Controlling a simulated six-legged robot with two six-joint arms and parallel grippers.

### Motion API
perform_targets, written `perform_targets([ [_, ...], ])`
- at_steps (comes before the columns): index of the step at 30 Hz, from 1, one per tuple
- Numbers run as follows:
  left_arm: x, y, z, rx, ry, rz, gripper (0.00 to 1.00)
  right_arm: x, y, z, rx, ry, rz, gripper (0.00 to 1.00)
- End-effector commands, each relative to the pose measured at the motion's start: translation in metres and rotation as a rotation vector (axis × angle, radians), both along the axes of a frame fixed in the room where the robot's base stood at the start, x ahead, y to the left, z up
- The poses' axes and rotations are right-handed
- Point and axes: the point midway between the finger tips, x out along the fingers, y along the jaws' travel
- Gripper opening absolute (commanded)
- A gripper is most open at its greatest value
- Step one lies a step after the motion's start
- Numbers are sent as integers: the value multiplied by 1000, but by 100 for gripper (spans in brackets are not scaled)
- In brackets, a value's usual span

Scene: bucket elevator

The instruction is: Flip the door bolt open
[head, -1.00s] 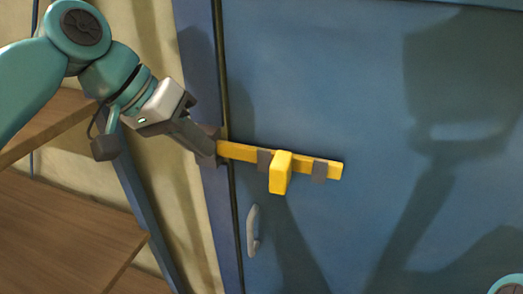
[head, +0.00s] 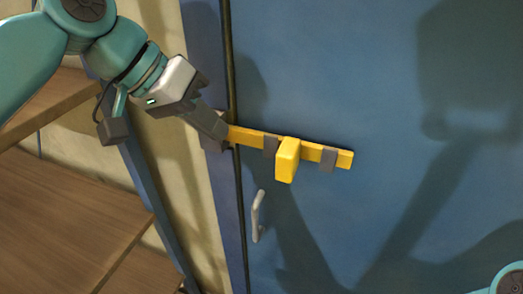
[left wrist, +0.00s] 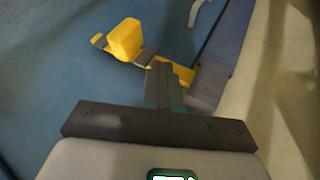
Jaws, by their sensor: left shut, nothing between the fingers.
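The door bolt is a yellow bar with a block-shaped yellow knob (head: 288,160), lying across the blue door (head: 340,60). It also shows in the left wrist view (left wrist: 124,40). Two grey brackets hold the bar, and the knob sits between them. The bar's left end reaches across the door gap to a grey keeper (left wrist: 206,86) on the frame; whether it is inside is hidden. My left gripper (head: 222,130) is shut and empty at that left end, to the left of the knob. Contact with the bar cannot be told. My right gripper is not in view.
A light grey door handle (head: 258,215) is below the bolt. Wooden shelves (head: 70,190) stand at the left, beside a cream wall (head: 170,190). The door face right of the bolt is clear, with arm shadows on it.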

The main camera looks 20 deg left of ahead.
Motion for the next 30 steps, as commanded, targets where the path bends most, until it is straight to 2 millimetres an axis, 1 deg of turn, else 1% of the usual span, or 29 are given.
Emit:
perform_targets([
  [1, 4, -6, -11, 1, 4, -2, 0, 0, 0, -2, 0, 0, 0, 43],
  [9, 26, -34, -56, 1, 4, -2, 0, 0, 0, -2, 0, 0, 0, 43],
  [10, 25, -40, -50, 1, 0, -4, 0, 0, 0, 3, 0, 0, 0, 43],
  [13, 24, -55, -50, 2, 0, -4, 0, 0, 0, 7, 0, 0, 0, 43],
  [18, 24, -69, -51, 1, 0, -1, 0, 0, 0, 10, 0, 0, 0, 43],
  [30, 24, -71, -52, 0, 0, 2, 0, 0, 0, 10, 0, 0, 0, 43],
])
